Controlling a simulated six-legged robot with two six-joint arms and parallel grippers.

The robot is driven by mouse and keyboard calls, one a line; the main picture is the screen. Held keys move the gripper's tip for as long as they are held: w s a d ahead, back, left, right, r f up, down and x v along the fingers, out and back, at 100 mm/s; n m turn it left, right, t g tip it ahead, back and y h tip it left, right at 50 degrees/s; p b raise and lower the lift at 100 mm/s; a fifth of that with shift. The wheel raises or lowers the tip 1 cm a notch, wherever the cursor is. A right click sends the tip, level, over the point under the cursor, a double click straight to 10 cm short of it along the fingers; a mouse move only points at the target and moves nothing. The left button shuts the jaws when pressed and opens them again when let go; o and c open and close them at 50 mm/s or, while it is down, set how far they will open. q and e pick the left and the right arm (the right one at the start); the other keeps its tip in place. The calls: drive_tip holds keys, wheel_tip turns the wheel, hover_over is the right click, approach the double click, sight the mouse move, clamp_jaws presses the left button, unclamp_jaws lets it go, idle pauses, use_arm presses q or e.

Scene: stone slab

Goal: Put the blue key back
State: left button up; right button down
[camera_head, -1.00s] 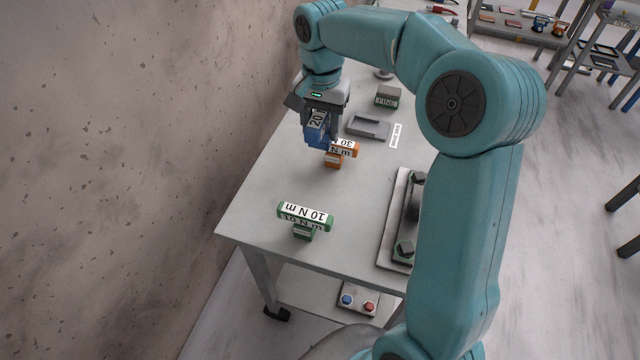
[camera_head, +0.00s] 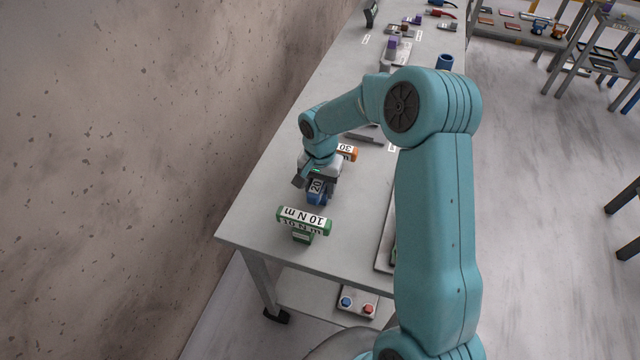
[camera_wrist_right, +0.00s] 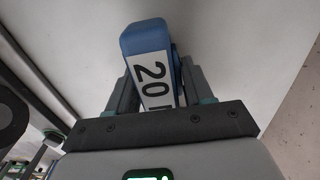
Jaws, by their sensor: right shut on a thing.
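The blue key (camera_head: 317,198), labelled 20, is between the fingers of my right gripper (camera_head: 318,187). In the right wrist view the blue key (camera_wrist_right: 146,38) fills the space between both fingers (camera_wrist_right: 152,85). It hangs over the near part of the grey table (camera_head: 262,215), just behind the green 10 N m key (camera_head: 304,220). I cannot tell whether it touches the table. The orange 30 key (camera_head: 347,152) is farther back, partly hidden by my right arm. My left gripper is not in view.
A grey tray (camera_head: 368,134) behind the arm is mostly hidden. A purple item (camera_head: 392,48) and a blue cup (camera_head: 445,62) stand at the far end. A wall rises along the left. The table is clear left of the green key.

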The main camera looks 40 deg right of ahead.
drive_tip(key=shift+a+r, duration=0.1)
drive_tip(key=shift+r, duration=0.05)
drive_tip(key=shift+f+b, duration=0.25)
drive_tip(key=shift+b, duration=0.05)
drive_tip(key=shift+c, duration=2.2)
unclamp_jaws()
drive_tip(key=shift+r, duration=0.1)
drive_tip(key=shift+s+r+p, duration=0.1)
drive_tip(key=shift+r+p, duration=0.1)
drive_tip(key=shift+p, duration=0.1)
wheel_tip(320, 180, up, 11)
drive_tip(key=shift+r+b, duration=0.2)
drive_tip(key=shift+b, duration=0.3)
drive_tip(key=shift+r, duration=0.3)
